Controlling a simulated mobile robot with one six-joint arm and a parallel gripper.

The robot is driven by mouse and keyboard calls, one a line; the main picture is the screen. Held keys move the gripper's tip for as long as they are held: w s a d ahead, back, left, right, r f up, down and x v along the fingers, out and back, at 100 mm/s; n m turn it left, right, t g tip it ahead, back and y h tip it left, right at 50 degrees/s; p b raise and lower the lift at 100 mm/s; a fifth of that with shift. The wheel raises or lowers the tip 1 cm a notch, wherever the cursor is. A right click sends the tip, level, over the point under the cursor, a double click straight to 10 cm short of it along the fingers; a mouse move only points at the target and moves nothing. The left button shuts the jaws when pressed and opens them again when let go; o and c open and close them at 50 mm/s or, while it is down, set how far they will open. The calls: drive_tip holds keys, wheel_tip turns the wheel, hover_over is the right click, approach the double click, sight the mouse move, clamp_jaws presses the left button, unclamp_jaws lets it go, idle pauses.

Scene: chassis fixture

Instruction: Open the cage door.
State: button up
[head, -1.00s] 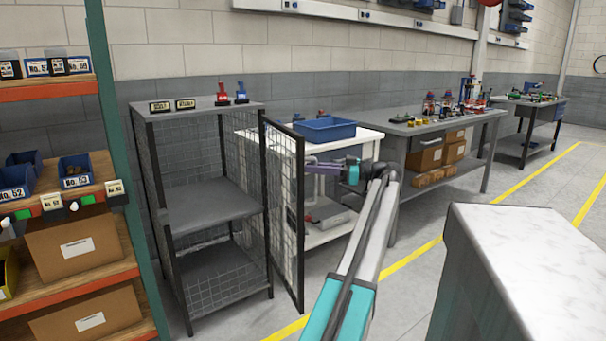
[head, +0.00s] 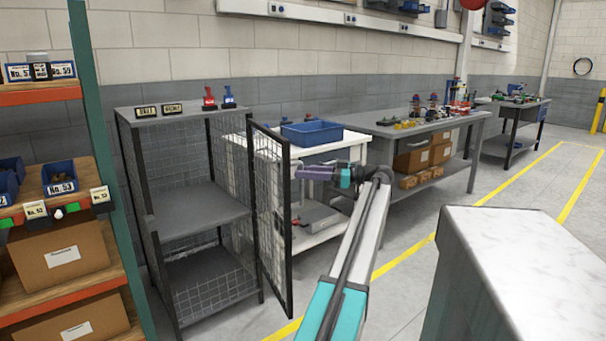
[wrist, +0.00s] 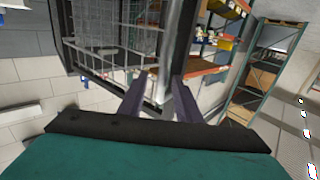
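The cage (head: 205,207) is a dark frame with wire-mesh sides and grey shelves, standing left of centre in the head view. Its mesh door (head: 270,210) stands swung outward at the right front side, leaving the front open. My gripper (head: 297,173) reaches from the right to the door's free edge in the head view. In the wrist view my two purple fingers (wrist: 162,84) are spread apart, with the dark door frame (wrist: 177,45) just beyond and partly between them. I cannot tell whether they touch it.
A white table with a blue bin (head: 312,132) stands behind the door, and a grey workbench (head: 400,127) to its right. A shelf rack with boxes (head: 65,255) is at the left. A pale-topped counter (head: 520,250) stands in the right foreground. Floor beyond it is clear.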

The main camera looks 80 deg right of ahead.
drive_tip(key=s+p, duration=0.4)
drive_tip(key=s, duration=0.8)
drive_tip(key=shift+s+p, duration=0.35)
drive_tip(key=shift+p, duration=0.05)
